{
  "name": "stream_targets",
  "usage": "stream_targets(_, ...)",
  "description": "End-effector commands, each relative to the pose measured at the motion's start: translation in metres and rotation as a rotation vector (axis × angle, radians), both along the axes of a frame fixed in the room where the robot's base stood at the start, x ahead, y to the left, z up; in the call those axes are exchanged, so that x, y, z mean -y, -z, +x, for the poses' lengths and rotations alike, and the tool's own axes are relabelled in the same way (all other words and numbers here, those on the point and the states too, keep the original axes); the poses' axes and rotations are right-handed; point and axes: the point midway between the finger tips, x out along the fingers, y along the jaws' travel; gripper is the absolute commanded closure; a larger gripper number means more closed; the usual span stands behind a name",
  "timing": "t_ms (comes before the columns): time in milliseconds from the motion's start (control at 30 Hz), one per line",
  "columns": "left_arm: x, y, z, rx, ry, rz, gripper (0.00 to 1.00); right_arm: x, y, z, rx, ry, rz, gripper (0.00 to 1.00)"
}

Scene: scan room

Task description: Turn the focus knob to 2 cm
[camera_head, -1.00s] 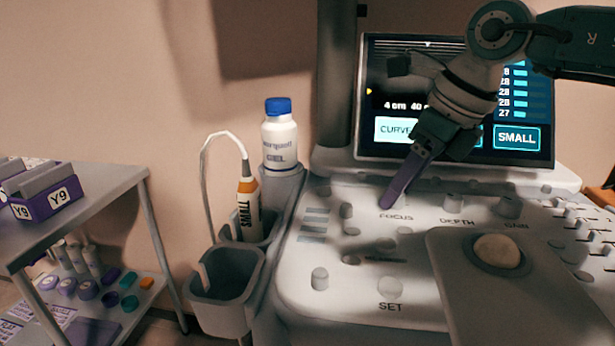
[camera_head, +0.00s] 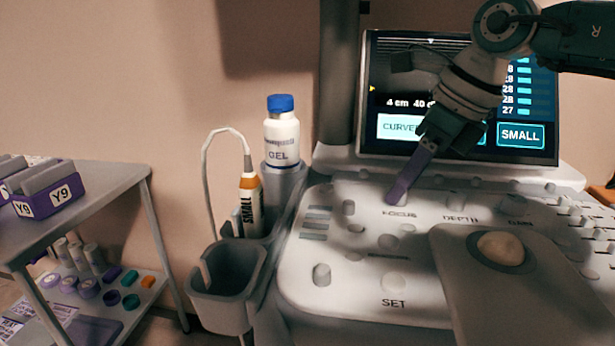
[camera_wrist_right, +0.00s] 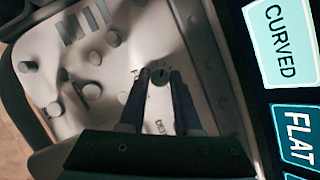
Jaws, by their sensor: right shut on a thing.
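The focus knob (camera_wrist_right: 160,76) sits between my right gripper's fingertips in the right wrist view, with a dark mark on its top. In the head view the FOCUS label (camera_head: 399,213) is on the panel just below the fingertips, and the knob is mostly hidden by the finger. My right gripper (camera_head: 398,194) points down at the panel, shut on the knob. The screen (camera_head: 385,75) reads "4 cm" beside a yellow marker at its left edge. My left gripper is not in view.
The console panel (camera_head: 315,260) carries several other knobs around the focus knob, with a trackball (camera_head: 501,249) at the right. A gel bottle (camera_head: 282,135) and a probe labelled SMALL (camera_head: 249,205) stand in holders at left. A trolley (camera_head: 105,190) stands further left.

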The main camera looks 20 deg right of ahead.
Motion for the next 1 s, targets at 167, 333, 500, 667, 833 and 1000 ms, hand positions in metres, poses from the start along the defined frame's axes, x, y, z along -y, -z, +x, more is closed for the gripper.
stream_targets(167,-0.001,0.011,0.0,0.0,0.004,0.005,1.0,0.001,0.002,0.002,0.003,-0.113,0.003,1.0)
stream_targets(333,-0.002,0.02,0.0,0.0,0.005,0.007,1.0,0.001,0.002,0.002,0.002,-0.234,0.002,1.0)
stream_targets(500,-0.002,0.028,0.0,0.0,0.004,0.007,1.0,0.001,0.001,0.002,0.003,-0.337,0.002,1.0)
stream_targets(667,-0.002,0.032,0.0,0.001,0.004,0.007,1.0,0.002,0.0,0.003,0.003,-0.406,0.001,1.0)
stream_targets(833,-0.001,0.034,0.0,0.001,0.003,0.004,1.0,0.002,0.0,0.002,0.001,-0.445,0.001,1.0)
stream_targets(1000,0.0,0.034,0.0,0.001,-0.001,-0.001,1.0,0.001,-0.001,0.002,0.002,-0.457,0.001,1.0)
